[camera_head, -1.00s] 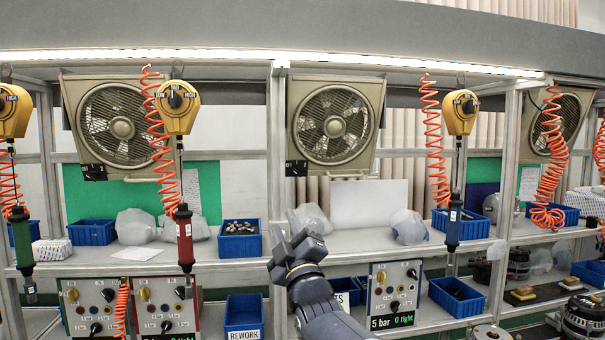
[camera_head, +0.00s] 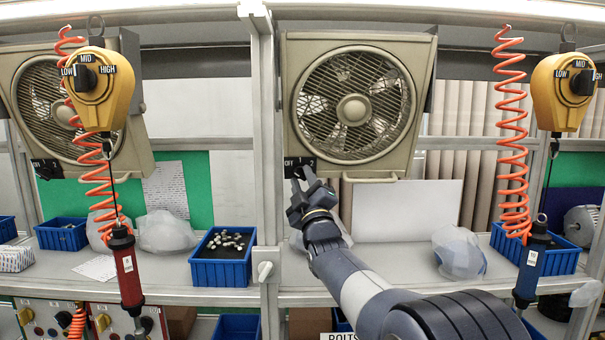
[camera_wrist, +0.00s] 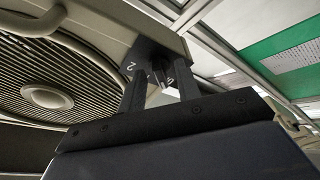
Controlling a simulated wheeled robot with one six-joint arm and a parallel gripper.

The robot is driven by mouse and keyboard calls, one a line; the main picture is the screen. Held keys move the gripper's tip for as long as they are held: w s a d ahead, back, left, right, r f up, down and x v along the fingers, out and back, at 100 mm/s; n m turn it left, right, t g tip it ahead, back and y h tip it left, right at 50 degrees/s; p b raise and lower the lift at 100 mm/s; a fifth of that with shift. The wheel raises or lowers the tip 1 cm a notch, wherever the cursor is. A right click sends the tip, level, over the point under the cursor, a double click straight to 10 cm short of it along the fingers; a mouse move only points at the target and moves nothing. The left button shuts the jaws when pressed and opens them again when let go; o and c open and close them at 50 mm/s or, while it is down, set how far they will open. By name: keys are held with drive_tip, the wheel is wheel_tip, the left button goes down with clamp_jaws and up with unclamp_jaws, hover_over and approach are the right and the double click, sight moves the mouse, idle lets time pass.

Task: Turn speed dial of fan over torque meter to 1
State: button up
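The beige fan (camera_head: 352,108) hangs in the middle of the head view. Its black speed dial panel (camera_head: 305,162) is at the lower left corner, with OFF and 2 readable. My gripper (camera_head: 300,180) is raised right at this panel, and its fingers cover the knob in the head view. In the wrist view the fan (camera_wrist: 48,97) fills the left, and my two fingers (camera_wrist: 160,88) stand apart in front of the dial panel (camera_wrist: 148,52), with the knob area between them. Contact with the knob and its setting are unclear. I cannot make out a torque meter.
A second fan (camera_head: 70,112) hangs at the left. Yellow balancers (camera_head: 102,90) with orange coiled hoses and a red tool (camera_head: 127,270) hang nearby. The shelf below holds a blue bin (camera_head: 222,257), plastic bags (camera_head: 458,253) and a white board (camera_head: 405,210). A grey post (camera_head: 265,140) stands just left of my gripper.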

drive_tip(key=shift+w+a+r, duration=0.1)
drive_tip(key=shift+r, duration=0.05)
drive_tip(key=shift+c, duration=0.3)
clamp_jaws()
